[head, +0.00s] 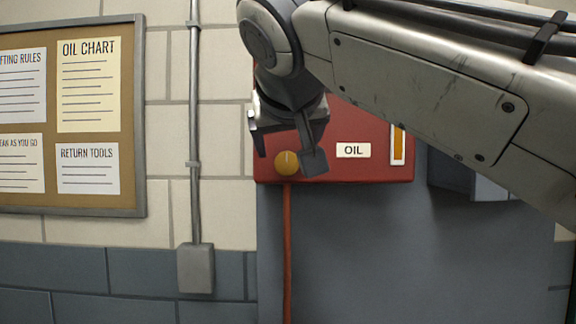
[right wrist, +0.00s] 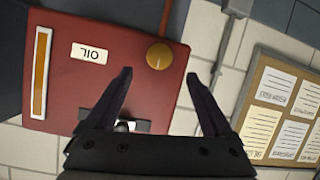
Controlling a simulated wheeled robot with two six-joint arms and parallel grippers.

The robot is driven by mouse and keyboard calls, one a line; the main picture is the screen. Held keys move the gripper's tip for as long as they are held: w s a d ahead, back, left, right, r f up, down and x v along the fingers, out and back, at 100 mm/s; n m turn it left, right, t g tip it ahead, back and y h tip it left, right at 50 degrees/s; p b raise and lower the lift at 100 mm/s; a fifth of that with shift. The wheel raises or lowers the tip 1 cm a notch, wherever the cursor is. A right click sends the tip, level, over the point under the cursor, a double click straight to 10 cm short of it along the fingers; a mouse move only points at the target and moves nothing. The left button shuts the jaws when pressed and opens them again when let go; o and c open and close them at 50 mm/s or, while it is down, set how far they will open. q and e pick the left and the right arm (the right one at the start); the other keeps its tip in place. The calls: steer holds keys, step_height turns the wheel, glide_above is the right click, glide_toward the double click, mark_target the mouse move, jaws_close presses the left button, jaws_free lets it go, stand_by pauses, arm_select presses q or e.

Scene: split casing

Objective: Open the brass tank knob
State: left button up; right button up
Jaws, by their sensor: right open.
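The brass knob (head: 287,163) is a round disc on the front of the red oil tank (head: 335,172), at the tank's lower left in the head view. It has a pale line mark that points roughly upward there. In the right wrist view the gripper (right wrist: 170,75) does not appear to touch the knob. My left gripper is not in view.
The tank has an OIL label (head: 353,150) and an amber sight gauge (head: 398,146). A red pipe (head: 287,250) runs down below the knob. A cork board (head: 132,120) and a grey conduit box (head: 195,268) are on the wall to the left.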

mark_target(287, 164)
steer(key=p+x, duration=0.2)
steer(key=x, duration=0.8)
steer(key=shift+p, duration=0.4)
steer(key=shift+f, duration=0.1)
steer(key=shift+c, duration=0.3)
steer(key=c, duration=1.3)
